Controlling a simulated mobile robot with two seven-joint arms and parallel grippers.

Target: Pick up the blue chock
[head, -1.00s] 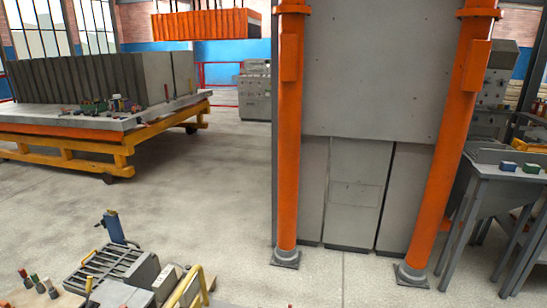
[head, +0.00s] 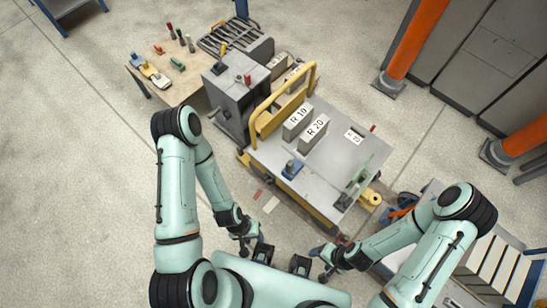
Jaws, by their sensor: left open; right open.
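A small blue block (head: 292,169), which looks like the blue chock, sits on the grey top of the cart (head: 345,150), near its edge facing me. My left gripper (head: 248,247) is open, low and to the left of the cart, apart from the blue block. My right gripper (head: 322,262) is open, below the cart's near corner in the picture, also apart from the block. Both grippers look empty, though their fingertips are small and dark here.
Blocks marked R 10 (head: 297,121) and R 20 (head: 313,132) stand on the cart beside a yellow rail (head: 262,118). A wooden table (head: 185,80) with small tools stands at upper left. Orange posts (head: 408,50) rise at right. The floor at left is clear.

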